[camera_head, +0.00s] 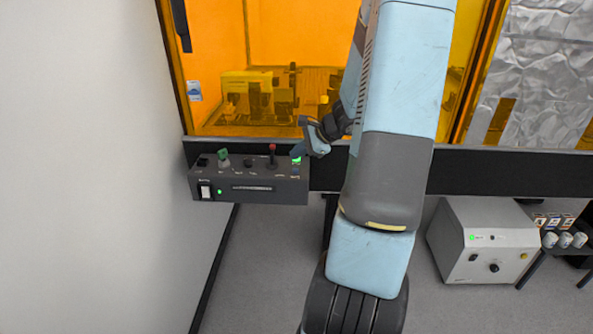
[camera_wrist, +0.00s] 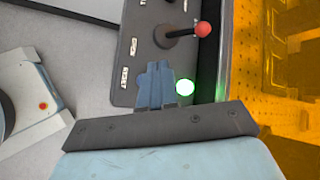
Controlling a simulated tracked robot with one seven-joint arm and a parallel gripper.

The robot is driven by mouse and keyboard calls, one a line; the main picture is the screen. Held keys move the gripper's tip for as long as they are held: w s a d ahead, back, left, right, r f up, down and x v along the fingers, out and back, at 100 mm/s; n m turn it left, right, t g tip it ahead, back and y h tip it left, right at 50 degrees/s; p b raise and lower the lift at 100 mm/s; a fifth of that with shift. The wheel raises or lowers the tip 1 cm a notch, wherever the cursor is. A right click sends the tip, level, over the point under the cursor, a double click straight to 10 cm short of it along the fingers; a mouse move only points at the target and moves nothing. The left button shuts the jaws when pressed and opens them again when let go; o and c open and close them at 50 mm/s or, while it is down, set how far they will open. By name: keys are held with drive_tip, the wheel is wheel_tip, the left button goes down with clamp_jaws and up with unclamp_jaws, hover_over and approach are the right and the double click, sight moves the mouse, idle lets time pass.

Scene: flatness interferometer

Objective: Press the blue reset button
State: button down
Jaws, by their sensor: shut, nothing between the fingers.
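The dark grey control box (camera_head: 250,187) stands at the left in the head view, below the orange window. A small bluish spot on its right end (camera_head: 296,170) looks like the blue reset button, but it is too small to be sure. My gripper (camera_head: 298,152) is over the box's right end, beside a lit green light (camera_head: 297,160). In the wrist view, my gripper's blue fingers (camera_wrist: 156,70) are shut and empty over the panel (camera_wrist: 133,50), between the green light (camera_wrist: 185,87) and a RESET label (camera_wrist: 123,77). They hide the panel under them. I cannot tell whether they touch it.
A red-topped lever (camera_head: 272,150) stands on the box left of my gripper; it also shows in the wrist view (camera_wrist: 203,29). A green knob (camera_head: 223,154) is farther left. The orange enclosure (camera_head: 200,110) is behind. A white unit (camera_head: 460,255) is at the right.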

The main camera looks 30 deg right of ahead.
drive_tip(key=shift+r, duration=1.35)
drive_tip(key=shift+a, duration=0.1)
